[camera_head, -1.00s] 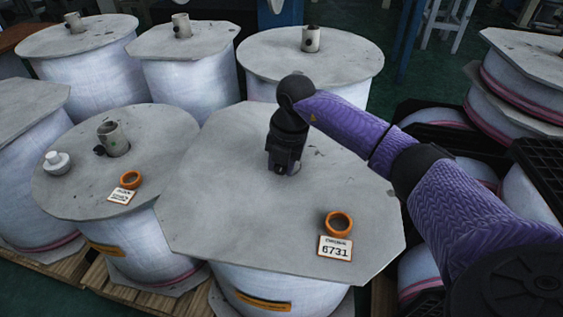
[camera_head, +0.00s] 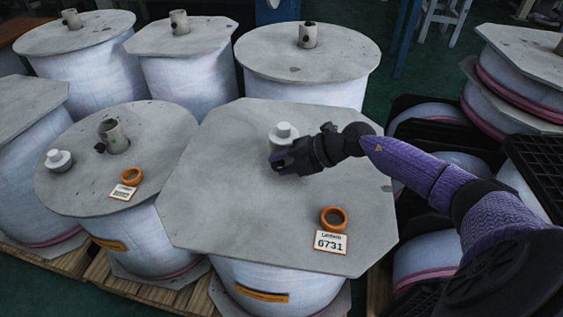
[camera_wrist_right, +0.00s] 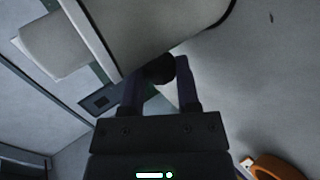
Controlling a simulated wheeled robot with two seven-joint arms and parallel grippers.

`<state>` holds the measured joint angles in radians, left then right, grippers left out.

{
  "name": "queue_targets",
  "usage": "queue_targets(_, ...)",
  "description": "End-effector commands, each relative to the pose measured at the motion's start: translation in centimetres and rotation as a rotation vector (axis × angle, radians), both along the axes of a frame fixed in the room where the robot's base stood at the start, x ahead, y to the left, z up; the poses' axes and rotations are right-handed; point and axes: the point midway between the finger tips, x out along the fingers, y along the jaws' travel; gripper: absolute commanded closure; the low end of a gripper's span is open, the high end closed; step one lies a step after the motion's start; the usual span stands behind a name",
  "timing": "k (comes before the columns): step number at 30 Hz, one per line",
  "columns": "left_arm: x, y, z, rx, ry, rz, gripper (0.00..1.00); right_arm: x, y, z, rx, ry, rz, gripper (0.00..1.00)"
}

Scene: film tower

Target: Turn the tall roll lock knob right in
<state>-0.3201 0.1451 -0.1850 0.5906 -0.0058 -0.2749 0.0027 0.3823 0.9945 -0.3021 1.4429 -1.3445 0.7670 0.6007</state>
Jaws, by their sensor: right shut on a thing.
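The tall roll's pale eight-sided top plate (camera_head: 215,210) fills the middle of the head view. A short grey core tube with a white stepped cap (camera_head: 283,131) stands on it. My right gripper (camera_head: 279,168) lies low at the near side of this tube, its arm coming from the right. In the right wrist view, the dark round lock knob (camera_wrist_right: 158,69) sits between the two fingers beside the pale tube (camera_wrist_right: 150,30). The gripper is shut on the knob. In the head view the gripper hides the knob. My left gripper is not in view.
An orange ring (camera_head: 334,218) and a number card (camera_head: 331,242) lie on the plate's near right. A shorter roll (camera_head: 75,190) to the left bears a bare tube (camera_head: 113,137), a white cap (camera_head: 58,161) and another orange ring (camera_head: 132,176). Black crates (camera_head: 535,150) stand at the right.

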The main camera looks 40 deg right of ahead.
Motion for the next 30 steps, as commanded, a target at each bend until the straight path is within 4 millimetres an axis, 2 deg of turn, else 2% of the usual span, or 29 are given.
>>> queue_targets(3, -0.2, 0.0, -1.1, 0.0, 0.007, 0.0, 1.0, -0.1, -0.1, -0.8, 0.067, -0.068, -0.003, 1.0)
queue_targets(15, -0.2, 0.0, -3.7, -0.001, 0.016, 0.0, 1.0, -0.2, -0.1, -1.0, 0.241, -0.275, 0.0, 1.0)
queue_targets(30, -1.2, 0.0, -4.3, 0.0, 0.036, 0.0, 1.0, -0.2, -0.1, -0.8, 0.305, -0.352, 0.004, 1.0)
